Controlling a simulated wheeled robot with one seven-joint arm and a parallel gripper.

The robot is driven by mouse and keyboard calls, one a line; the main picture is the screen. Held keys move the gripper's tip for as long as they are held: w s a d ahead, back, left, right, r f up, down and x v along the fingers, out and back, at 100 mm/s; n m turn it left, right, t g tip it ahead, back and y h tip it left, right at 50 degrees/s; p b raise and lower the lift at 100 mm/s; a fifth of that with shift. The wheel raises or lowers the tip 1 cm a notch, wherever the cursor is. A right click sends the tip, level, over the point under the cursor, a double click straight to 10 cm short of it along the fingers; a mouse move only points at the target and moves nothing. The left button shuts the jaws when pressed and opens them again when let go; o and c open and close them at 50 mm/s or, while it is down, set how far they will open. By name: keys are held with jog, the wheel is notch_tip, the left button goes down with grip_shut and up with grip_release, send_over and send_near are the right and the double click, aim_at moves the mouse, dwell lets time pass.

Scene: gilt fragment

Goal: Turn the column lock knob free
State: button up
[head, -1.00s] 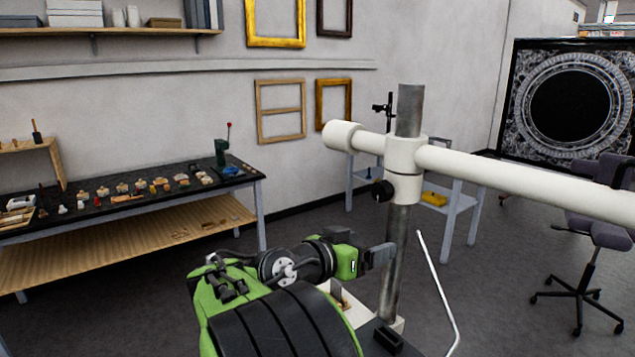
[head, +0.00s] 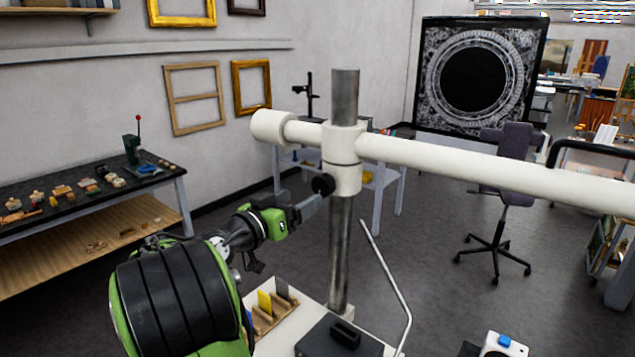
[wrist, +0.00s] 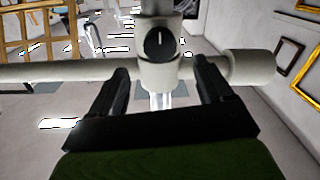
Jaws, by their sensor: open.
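The column lock knob (head: 323,185) is a small black round knob on the white clamp collar (head: 343,160) of the grey metal column (head: 344,100). In the wrist view the knob (wrist: 160,43) faces me with a pale mark on it, beyond and between my fingertips. My gripper (head: 310,204) is just left of and slightly below the knob in the head view. Its two dark fingers (wrist: 158,80) stand apart in the wrist view with nothing between them. Whether a finger touches the collar cannot be told.
A white horizontal arm (head: 500,170) runs from the collar far to the right. A thin bent white rod (head: 392,275) rises beside the column. A black-topped workbench (head: 90,195) stands left, an office chair (head: 500,200) right.

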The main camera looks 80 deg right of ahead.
aim_at(320, 187)
jog(key=p+x, duration=0.2)
jog(key=x, duration=0.6)
jog(key=shift+s+d, duration=0.1)
jog(key=c, duration=1)
jog(key=shift+c, duration=0.2)
